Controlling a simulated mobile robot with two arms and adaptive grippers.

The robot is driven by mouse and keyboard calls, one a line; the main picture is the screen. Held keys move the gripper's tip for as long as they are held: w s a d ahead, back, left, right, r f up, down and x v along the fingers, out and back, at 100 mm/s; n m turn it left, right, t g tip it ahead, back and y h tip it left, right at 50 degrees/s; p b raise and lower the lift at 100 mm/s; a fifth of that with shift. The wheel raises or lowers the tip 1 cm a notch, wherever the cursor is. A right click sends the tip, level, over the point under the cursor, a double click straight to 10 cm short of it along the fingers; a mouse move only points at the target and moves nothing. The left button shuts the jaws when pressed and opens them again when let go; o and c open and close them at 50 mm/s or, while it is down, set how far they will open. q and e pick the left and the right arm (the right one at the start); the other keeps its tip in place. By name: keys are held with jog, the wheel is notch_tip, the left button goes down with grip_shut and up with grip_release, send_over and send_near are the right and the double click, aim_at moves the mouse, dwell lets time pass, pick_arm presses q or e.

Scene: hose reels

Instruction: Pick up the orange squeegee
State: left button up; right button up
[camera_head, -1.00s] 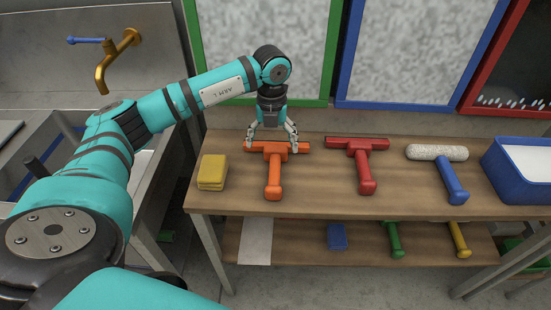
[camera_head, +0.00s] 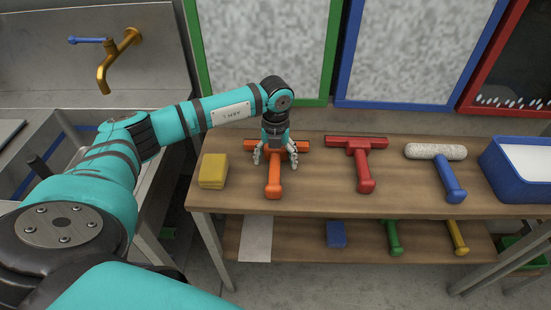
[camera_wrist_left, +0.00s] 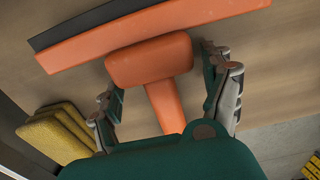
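The orange squeegee (camera_head: 273,187) lies on the wooden table top, its handle pointing toward the front edge. My left gripper (camera_head: 274,163) is over it, fingers pointing down, one on each side of the handle near the head. In the left wrist view, the squeegee's orange block and handle (camera_wrist_left: 160,95) show between the two spread fingers of my left gripper (camera_wrist_left: 172,100), with gaps on both sides. The gripper is open. It hides part of the squeegee's head in the head view. My right gripper is not in view.
A yellow sponge stack (camera_head: 213,171) lies left of the squeegee. A red squeegee (camera_head: 364,165), a paint roller (camera_head: 447,170) and a blue bin (camera_head: 492,182) are to the right. More tools lie on the lower shelf (camera_head: 290,245). Framed panels stand behind.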

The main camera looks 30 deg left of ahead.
aim_at(275, 157)
pick_arm(q)
jog(key=c, duration=1.3)
jog(key=shift+r, duration=0.1)
jog(key=shift+w+r, duration=0.1)
jog(key=shift+r, duration=0.3)
jog(key=shift+s+d+r+b, duration=0.1)
jog(key=shift+s+r+b, duration=0.15)
jog(key=shift+r, duration=0.4)
jog(key=shift+s+d+r+b, duration=0.15)
jog(key=shift+r+b, duration=0.1)
jog(key=shift+r, duration=0.35)
jog(key=s+d, duration=0.2)
jog(key=s, duration=0.2)
jog(key=s+d+r+b, duration=0.1)
jog(key=s+d, duration=0.1)
jog(key=s, duration=0.3)
jog(key=s+d+b, duration=0.1)
jog(key=s+d, duration=0.2)
jog(key=s, duration=0.1)
jog(key=shift+s+r, duration=0.25)
jog(key=shift+r, duration=0.05)
